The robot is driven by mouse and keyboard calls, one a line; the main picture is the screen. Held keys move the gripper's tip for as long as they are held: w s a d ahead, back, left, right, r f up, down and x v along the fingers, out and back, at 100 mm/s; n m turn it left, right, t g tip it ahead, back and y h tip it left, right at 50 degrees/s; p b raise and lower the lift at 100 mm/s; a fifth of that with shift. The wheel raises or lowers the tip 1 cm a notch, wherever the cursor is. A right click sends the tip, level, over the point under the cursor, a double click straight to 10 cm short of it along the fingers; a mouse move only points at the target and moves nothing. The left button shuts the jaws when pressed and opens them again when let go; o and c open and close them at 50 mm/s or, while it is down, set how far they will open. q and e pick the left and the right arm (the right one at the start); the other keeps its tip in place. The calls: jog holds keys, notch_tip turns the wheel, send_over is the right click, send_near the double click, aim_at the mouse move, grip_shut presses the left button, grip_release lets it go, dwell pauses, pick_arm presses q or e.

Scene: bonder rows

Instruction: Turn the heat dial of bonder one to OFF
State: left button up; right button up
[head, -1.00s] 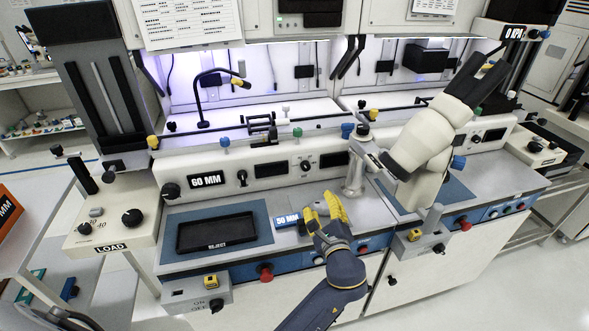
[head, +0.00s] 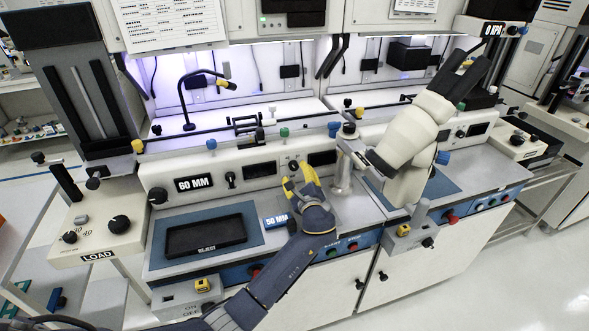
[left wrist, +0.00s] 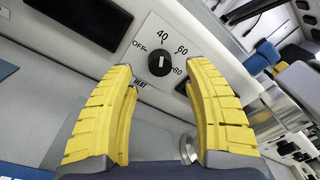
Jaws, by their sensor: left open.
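The heat dial (left wrist: 160,63) is a round black knob on a white plate marked OFF, 40, 60, 80 and HEAT. Its white mark is near upright in the left wrist view and seems to lie toward 40. In the head view the dial (head: 293,166) is on the front panel of the left bonder, just beyond my fingertips. My left gripper (head: 299,181) has yellow fingers. It is open and empty, and in the left wrist view its fingers (left wrist: 164,75) stand apart on either side of the dial, with no clear contact. My right gripper is out of view.
A pale microscope (head: 425,140) stands close to the right of my gripper. Dark displays (head: 260,171) and a black switch (head: 231,180) flank the dial on the panel. A REJECT tray (head: 207,250) and a 50 MM block (head: 276,220) lie on the bench.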

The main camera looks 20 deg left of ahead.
aim_at(294, 168)
pick_arm(q)
jog(key=shift+x, duration=1.9)
jog(key=shift+c, duration=0.5)
grip_shut()
